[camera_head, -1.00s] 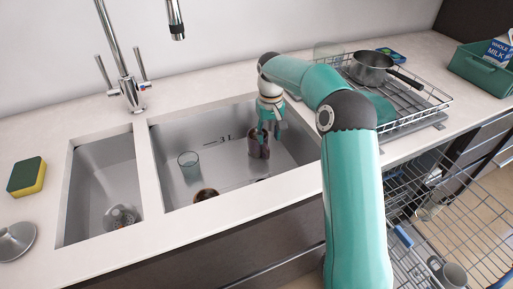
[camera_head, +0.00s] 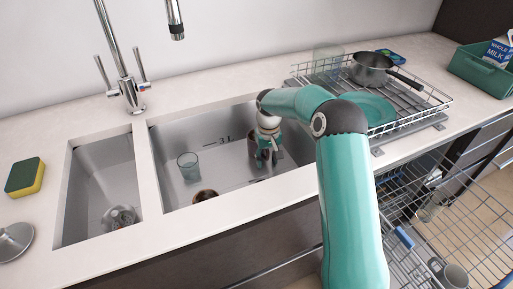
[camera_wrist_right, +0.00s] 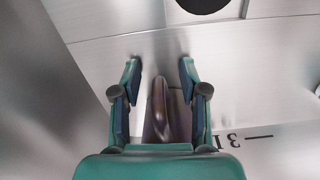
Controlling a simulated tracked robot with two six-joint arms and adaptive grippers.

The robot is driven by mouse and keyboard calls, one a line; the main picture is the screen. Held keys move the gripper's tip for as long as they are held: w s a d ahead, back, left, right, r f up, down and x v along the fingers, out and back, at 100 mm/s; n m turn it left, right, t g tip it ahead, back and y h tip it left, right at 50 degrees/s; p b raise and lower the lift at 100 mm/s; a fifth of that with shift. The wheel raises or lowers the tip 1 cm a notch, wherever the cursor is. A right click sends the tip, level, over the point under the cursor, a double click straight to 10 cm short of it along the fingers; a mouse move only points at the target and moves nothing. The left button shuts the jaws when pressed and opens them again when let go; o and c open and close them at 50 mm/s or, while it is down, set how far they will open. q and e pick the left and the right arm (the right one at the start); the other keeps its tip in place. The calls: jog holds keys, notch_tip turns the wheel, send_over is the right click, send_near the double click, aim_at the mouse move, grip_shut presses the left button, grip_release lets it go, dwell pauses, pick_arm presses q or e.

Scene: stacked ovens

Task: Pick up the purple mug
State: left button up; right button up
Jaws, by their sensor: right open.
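The dark purple mug (camera_head: 252,146) stands in the large sink basin, towards its right side, partly hidden behind my right gripper. My right gripper (camera_head: 267,163) is low in the basin at the mug, its fingers pointing down. In the right wrist view, the open fingers of the gripper (camera_wrist_right: 158,82) stand on either side of the mug's handle (camera_wrist_right: 160,98), with gaps showing on both sides. Most of the mug's body is hidden there by the gripper. My left gripper is out of view.
A clear glass (camera_head: 188,167) and a brown round item (camera_head: 205,196), partly cut off by the front rim, are also in the basin (camera_head: 215,150). The dish rack (camera_head: 440,104) with a pot (camera_head: 369,66) stands right. A faucet (camera_head: 128,88) rises behind the sink.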

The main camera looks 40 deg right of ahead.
grip_shut()
jog(key=shift+r, duration=0.1)
dwell(0.4)
